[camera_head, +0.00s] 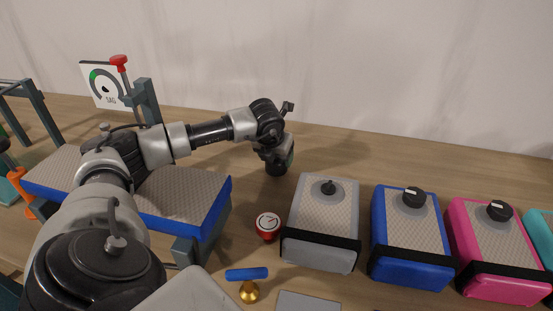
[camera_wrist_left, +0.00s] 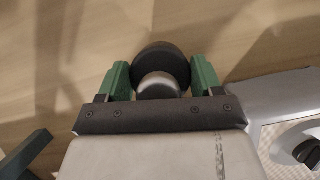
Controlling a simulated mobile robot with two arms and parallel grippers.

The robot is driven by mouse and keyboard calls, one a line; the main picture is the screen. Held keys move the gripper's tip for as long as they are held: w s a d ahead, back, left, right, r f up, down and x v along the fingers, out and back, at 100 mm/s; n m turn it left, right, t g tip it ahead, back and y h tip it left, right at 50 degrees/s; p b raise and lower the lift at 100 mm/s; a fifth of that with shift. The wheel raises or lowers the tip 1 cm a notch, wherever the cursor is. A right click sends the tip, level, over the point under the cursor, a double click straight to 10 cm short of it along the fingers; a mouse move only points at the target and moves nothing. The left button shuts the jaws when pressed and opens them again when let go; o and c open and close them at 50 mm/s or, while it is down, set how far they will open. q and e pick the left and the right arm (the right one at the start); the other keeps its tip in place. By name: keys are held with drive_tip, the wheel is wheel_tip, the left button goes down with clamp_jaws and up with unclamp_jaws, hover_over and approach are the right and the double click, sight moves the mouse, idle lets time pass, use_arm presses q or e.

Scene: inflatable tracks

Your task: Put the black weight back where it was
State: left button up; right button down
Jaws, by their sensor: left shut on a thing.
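My left gripper (camera_head: 283,158) reaches over the table behind the grey box, and its green fingers also show in the left wrist view (camera_wrist_left: 160,78). It is shut on the black weight (camera_head: 276,168), a dark round piece low between the fingers. In the left wrist view the black weight (camera_wrist_left: 160,58) shows as a dark disc with a silver round part nearer the camera. I cannot tell whether its underside touches the table. My right gripper is not in view.
A grey box (camera_head: 323,220) with a knob stands just right of the gripper, then blue (camera_head: 410,235) and pink (camera_head: 497,250) ones. A blue-edged padded span (camera_head: 185,195) lies under my arm.

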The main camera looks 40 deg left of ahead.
use_arm(q)
drive_tip(key=shift+f, duration=0.75)
drive_tip(key=shift+f, duration=0.1)
drive_tip(key=o, duration=1.6)
drive_tip(key=v, duration=1.2)
drive_tip(key=shift+b, duration=0.4)
